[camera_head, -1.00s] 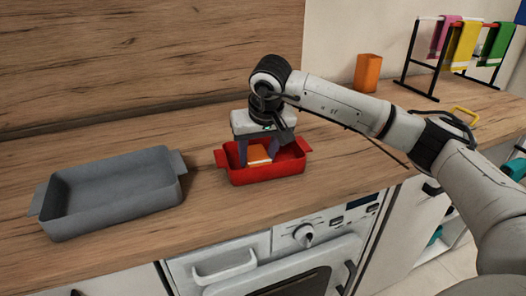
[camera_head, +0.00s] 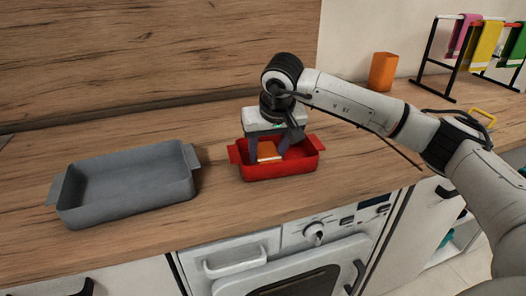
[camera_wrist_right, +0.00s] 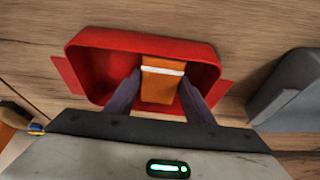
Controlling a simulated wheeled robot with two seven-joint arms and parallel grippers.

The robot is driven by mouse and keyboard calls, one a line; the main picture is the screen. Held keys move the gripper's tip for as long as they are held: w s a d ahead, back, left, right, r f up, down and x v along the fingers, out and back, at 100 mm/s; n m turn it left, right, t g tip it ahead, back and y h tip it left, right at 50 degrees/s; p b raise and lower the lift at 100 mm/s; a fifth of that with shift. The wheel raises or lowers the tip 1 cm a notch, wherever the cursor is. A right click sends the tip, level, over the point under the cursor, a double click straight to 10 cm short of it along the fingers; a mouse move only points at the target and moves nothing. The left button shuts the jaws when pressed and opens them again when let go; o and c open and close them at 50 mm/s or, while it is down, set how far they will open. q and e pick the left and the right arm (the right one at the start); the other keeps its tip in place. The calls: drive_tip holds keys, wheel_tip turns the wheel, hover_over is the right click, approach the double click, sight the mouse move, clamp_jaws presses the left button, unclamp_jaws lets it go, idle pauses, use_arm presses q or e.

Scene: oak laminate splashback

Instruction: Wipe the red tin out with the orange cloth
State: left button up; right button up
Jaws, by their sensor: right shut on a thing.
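The red tin (camera_head: 290,171) stands on the wooden counter, right of the grey tin. My right gripper (camera_head: 270,153) points down into it, shut on the orange cloth (camera_head: 268,151), which has a white stripe. In the right wrist view the cloth (camera_wrist_right: 161,84) sits between the two dark fingers (camera_wrist_right: 160,95), inside the walls of the red tin (camera_wrist_right: 105,55). I cannot tell whether the cloth touches the tin's floor. My left gripper is not in view.
A grey tin (camera_head: 125,190) stands left of the red one, with bare counter between. An orange container (camera_head: 383,71) and a rack (camera_head: 451,75) with coloured cloths stand at the back right. An oven (camera_head: 300,250) is below the counter's front edge.

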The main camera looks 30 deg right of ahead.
drive_tip(key=shift+s+d+f, duration=0.1)
drive_tip(key=shift+s+d, duration=0.05)
drive_tip(key=shift+d, duration=0.2)
drive_tip(key=shift+s+d, duration=0.25)
drive_tip(key=shift+d, duration=0.55)
drive_tip(key=shift+d, duration=0.1)
drive_tip(key=shift+s+d, duration=0.3)
drive_tip(key=shift+d, duration=0.6)
drive_tip(key=shift+s+d, duration=0.3)
drive_tip(key=shift+d, duration=0.55)
drive_tip(key=shift+w+a+p, duration=0.2)
drive_tip(key=shift+w+a, duration=0.05)
drive_tip(key=shift+a, duration=0.55)
drive_tip(key=shift+w+a+p, duration=0.15)
drive_tip(key=shift+w+a, duration=0.1)
drive_tip(key=shift+a, duration=0.5)
drive_tip(key=shift+w+a+p, duration=0.2)
drive_tip(key=shift+w+a, duration=0.05)
drive_tip(key=shift+a, duration=0.55)
drive_tip(key=shift+w+a, duration=0.25)
drive_tip(key=shift+a, duration=0.5)
drive_tip(key=shift+w+a, duration=0.2)
drive_tip(key=shift+a, duration=0.5)
drive_tip(key=shift+d, duration=0.2)
drive_tip(key=shift+s+d, duration=0.3)
drive_tip(key=shift+d, duration=0.55)
drive_tip(key=shift+s+d, duration=0.3)
drive_tip(key=shift+d, duration=0.55)
